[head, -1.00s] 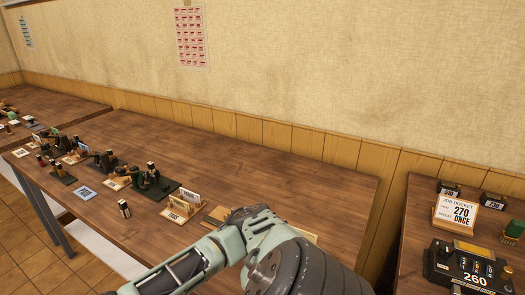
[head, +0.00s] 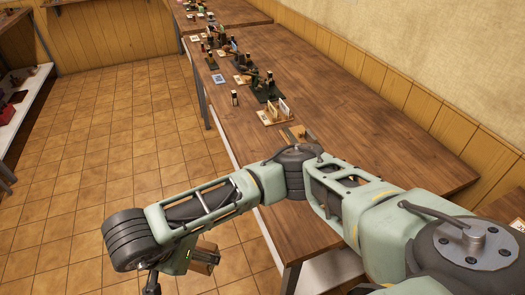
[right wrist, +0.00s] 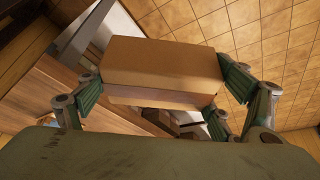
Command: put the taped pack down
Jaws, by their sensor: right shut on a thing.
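In the head view the pack (head: 207,257) shows partly, at the bottom left behind my right wrist. It is held in the air over the tiled floor, apart from the long wooden table (head: 340,110). My right gripper is mostly hidden there. My left gripper is not in view.
Several small stands and dark tools line the table's left side, including a card holder (head: 275,113) and a wooden piece (head: 296,134) close to my arm. The table's middle and right are bare. A shelf unit (head: 30,105) stands far left. The tiled floor (head: 125,125) is open.

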